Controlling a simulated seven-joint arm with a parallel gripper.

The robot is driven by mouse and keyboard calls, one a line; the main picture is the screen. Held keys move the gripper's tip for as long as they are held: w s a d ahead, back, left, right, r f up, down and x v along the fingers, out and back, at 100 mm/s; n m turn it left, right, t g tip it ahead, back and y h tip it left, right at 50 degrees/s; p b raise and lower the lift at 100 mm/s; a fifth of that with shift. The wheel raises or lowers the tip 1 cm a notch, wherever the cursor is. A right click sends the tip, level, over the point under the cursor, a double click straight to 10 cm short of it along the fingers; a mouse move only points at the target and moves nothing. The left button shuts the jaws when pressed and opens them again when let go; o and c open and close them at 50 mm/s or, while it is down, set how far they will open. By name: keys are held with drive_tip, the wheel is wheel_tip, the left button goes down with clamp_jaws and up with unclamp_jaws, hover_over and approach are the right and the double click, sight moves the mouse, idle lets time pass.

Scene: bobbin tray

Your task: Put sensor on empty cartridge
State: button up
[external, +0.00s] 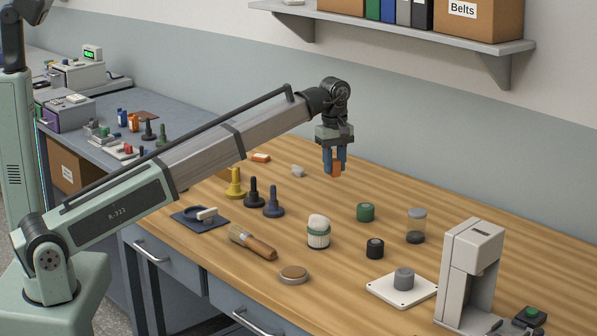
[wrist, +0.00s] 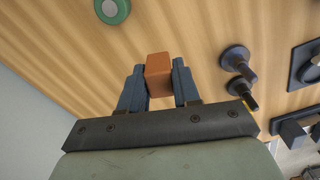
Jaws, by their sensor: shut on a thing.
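My gripper (external: 335,165) is shut on an orange block (external: 336,169) and holds it above the back of the wooden table. In the wrist view the block (wrist: 158,72) sits between the two blue fingers, its far end sticking out past them. Which thing is the sensor or the empty cartridge is not marked. A green cylinder (external: 365,212), a black cylinder (external: 375,248) and a grey cylinder (external: 403,278) on a white plate (external: 383,289) stand to the right, apart from my gripper. The green cylinder also shows in the wrist view (wrist: 112,9).
Another orange piece (external: 260,157) lies at the back.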

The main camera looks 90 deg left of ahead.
drive_tip(key=w+d+r+m, duration=0.1)
drive_tip(key=w+d+r, duration=0.1)
drive_tip(key=w+d, duration=0.6)
drive_tip(key=w+d+r+m, duration=0.1)
drive_tip(key=w+d+r, duration=0.2)
drive_tip(key=w+d, duration=0.55)
wheel_tip(320, 180, up, 2)
drive_tip(key=n, duration=0.2)
hover_over(418, 211)
drive_tip(key=shift+f+n, duration=0.9)
drive_tip(key=shift+f, duration=1.6)
drive_tip(key=shift+f+n, duration=0.9)
drive_tip(key=shift+f, duration=1.55)
drive_tip(key=shift+f, duration=0.15)
drive_tip(key=o, duration=1)
drive_tip(key=shift+o, duration=0.2)
wheel_tip(418, 211, up, 12)
drive_tip(key=shift+r, duration=0.2)
